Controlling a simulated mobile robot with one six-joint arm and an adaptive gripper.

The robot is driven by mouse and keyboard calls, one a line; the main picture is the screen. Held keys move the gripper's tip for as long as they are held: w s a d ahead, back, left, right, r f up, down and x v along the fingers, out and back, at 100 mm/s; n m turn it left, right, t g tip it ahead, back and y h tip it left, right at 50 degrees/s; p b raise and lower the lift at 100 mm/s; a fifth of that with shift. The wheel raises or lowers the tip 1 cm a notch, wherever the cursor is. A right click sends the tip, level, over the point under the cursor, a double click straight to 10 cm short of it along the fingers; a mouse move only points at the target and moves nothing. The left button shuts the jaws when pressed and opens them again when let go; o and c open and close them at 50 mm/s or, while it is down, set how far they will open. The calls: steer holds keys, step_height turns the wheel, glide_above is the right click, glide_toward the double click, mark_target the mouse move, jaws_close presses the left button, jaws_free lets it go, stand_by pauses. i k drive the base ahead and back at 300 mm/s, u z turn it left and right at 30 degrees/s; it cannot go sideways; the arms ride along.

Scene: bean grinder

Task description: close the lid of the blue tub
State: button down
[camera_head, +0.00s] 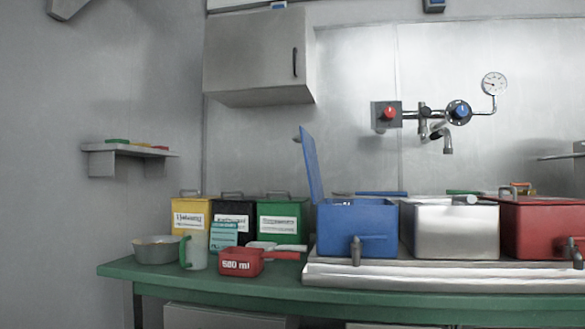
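The blue tub (337,236) stands at the left end of a pale raised platform on the counter. Its blue lid (311,165) is open and stands nearly upright at the tub's left side, leaning slightly left. A small grey handle sticks out from the lid's upper left edge. A tap sits on the tub's front. The inside of the tub is mostly hidden by its front wall. My gripper is not in view.
A white-silver tub (455,230) and a red tub (540,230) stand right of the blue one. Yellow, black and green (284,221) bins, a red measuring scoop (238,264), a jug and a metal bowl (157,251) crowd the left. A wall cabinet (255,60) hangs above.

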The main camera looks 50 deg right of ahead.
mark_target(316, 185)
steer(key=u, duration=0.6)
steer(key=i, duration=0.65)
steer(key=z, duration=2.65)
